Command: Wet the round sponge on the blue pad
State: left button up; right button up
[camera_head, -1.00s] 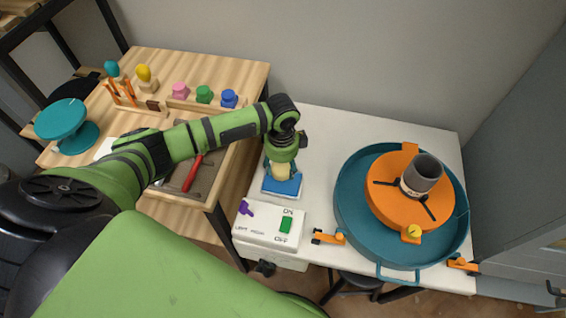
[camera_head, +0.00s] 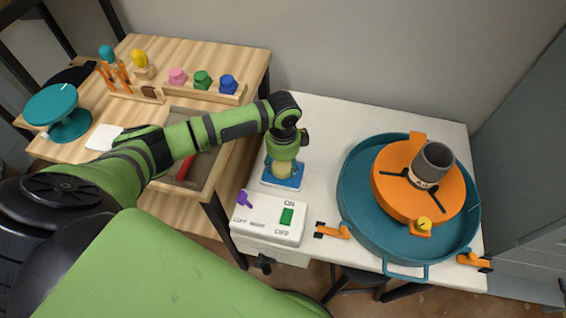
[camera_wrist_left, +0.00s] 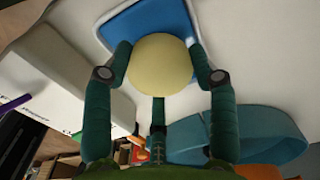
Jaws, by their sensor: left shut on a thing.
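The round sponge (camera_wrist_left: 160,66) is pale yellow and sits between the fingers of my left gripper (camera_wrist_left: 160,75), which is shut on it. In the head view the sponge (camera_head: 281,170) shows below my left gripper (camera_head: 283,163), over the blue pad (camera_head: 269,181). The blue pad has a pale rim and lies on the white table; it also shows behind the sponge in the wrist view (camera_wrist_left: 147,24). I cannot tell whether the sponge presses on the pad or hangs just above it. My right gripper is not in view.
A white switch box (camera_head: 262,232) with a green switch stands in front of the pad. To the right, a teal basin (camera_head: 356,222) holds an orange wheel (camera_head: 393,203) with a grey cylinder (camera_head: 433,164). A wooden table (camera_head: 190,62) with tools and coloured knobs is at left.

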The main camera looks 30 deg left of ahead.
aim_at(283, 165)
pick_arm(q)
jog(key=shift+f, duration=0.5)
dwell(0.5)
jog(key=shift+s+f, duration=0.1)
dwell(1.8)
notch_tip(283, 165, up, 7)
jog(key=p, duration=0.8)
dwell(0.8)
